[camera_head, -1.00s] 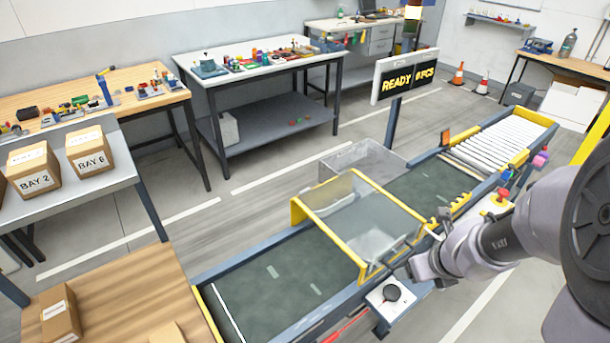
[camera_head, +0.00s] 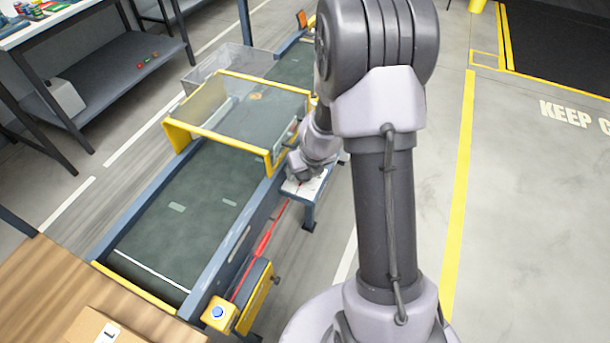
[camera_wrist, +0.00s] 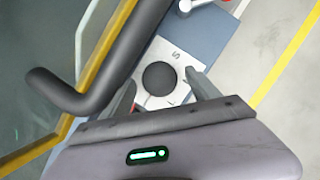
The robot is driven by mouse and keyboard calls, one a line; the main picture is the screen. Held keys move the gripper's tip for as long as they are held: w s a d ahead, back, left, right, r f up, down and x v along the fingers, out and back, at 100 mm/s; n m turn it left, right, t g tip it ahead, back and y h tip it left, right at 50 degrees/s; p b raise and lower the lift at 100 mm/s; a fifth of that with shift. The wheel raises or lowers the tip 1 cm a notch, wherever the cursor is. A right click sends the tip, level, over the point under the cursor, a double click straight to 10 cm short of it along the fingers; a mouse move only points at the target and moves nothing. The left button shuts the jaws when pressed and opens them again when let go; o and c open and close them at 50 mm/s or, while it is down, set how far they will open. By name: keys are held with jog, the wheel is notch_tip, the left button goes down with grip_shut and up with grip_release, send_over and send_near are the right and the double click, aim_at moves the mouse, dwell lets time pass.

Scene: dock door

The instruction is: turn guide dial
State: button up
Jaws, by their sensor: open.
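The guide dial (camera_wrist: 159,78) is a round black knob on a pale plate (camera_wrist: 172,55) with dark markings, seen in the wrist view. My gripper (camera_wrist: 160,88) is open, with one finger to the left of the dial and one to the right. I cannot tell whether either finger touches it. In the head view my gripper (camera_head: 302,166) is over the pale control plate (camera_head: 318,186) beside the conveyor and hides the dial.
The conveyor (camera_head: 190,215) runs alongside, with a yellow-framed clear guard (camera_head: 225,105) over it. A red cord (camera_head: 267,240) and a yellow box with a blue button (camera_head: 219,313) are on its near side. A thick dark curved tube (camera_wrist: 105,80) crosses the wrist view.

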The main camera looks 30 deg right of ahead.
jog(key=c, duration=1.3)
jog(key=shift+c, duration=0.2)
jog(key=shift+n, duration=0.4)
jog(key=shift+d+n+y, duration=0.15)
jog(key=shift+n+y, duration=0.45)
jog(key=shift+n, duration=0.4)
jog(key=n+y+p, duration=0.1)
jog(key=n, duration=0.2)
jog(key=shift+d+n+g, duration=0.1)
jog(key=shift+n+g, duration=0.2)
jog(key=shift+n, duration=0.1)
jog(key=n+y+p, duration=0.1)
jog(key=n+p, duration=0.1)
jog(key=n, duration=0.1)
jog(key=shift+w+d+g, duration=0.1)
jog(key=shift+w+g, duration=0.05)
jog(key=shift+g, duration=0.25)
jog(key=shift+w+d+n+g+y+p, duration=0.1)
jog(key=shift+n+g+y+p, duration=0.35)
jog(key=shift+n, duration=0.65)
jog(key=shift+w+n+g+y+p, duration=0.2)
jog(key=shift+n+p, duration=0.4)
jog(key=shift+n, duration=0.5)
jog(key=shift+s, duration=0.15)
